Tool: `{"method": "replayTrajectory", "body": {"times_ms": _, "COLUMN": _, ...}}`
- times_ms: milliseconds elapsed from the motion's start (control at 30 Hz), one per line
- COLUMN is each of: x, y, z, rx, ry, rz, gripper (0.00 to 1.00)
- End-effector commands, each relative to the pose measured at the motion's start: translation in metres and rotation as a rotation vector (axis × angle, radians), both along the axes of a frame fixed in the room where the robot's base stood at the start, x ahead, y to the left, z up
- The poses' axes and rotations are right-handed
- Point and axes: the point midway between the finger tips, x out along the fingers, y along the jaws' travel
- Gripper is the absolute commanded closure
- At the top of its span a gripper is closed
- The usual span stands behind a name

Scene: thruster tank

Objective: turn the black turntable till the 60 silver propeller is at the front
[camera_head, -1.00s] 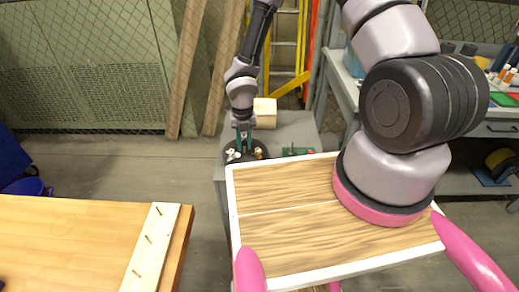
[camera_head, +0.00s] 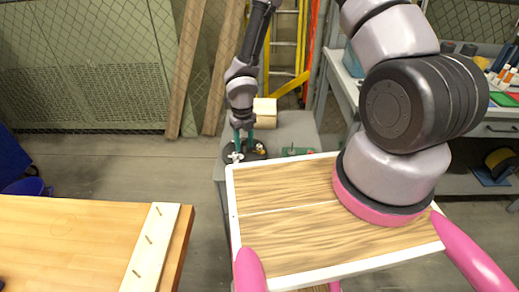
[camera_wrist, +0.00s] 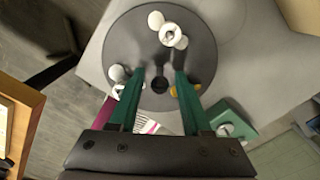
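The black turntable (camera_wrist: 205,55) is a round disc, seen from above in the wrist view; in the head view its dark edge (camera_head: 229,155) shows on the grey bench. A silver-white propeller (camera_wrist: 171,34) beside a white cap sits at the top of the disc in the wrist view. White parts (camera_wrist: 117,74) sit at its left edge. A brass-coloured part (camera_wrist: 184,90) is partly hidden behind the right finger. I cannot read any size marks. My gripper (camera_wrist: 160,75) is open over the disc, its green fingers either side of a dark round knob (camera_wrist: 160,85). I cannot tell whether they touch anything.
A green block (camera_wrist: 231,119) with a silver part stands right of the disc in the wrist view. A striped white item (camera_wrist: 147,126) lies below, partly hidden. A wooden table (camera_head: 75,235) is at lower left.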

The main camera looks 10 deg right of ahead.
Motion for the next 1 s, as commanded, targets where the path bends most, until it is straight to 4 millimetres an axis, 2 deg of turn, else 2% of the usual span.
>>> {"method": "replayTrajectory", "body": {"times_ms": 367, "x": 0.0, "y": 0.0, "z": 0.003, "rx": 0.0, "ry": 0.0, "rz": -0.002, "gripper": 0.47}}
{"method": "replayTrajectory", "body": {"times_ms": 1000, "x": 0.0, "y": 0.0, "z": 0.054, "rx": 0.0, "ry": -0.001, "rz": -0.004, "gripper": 0.47}}
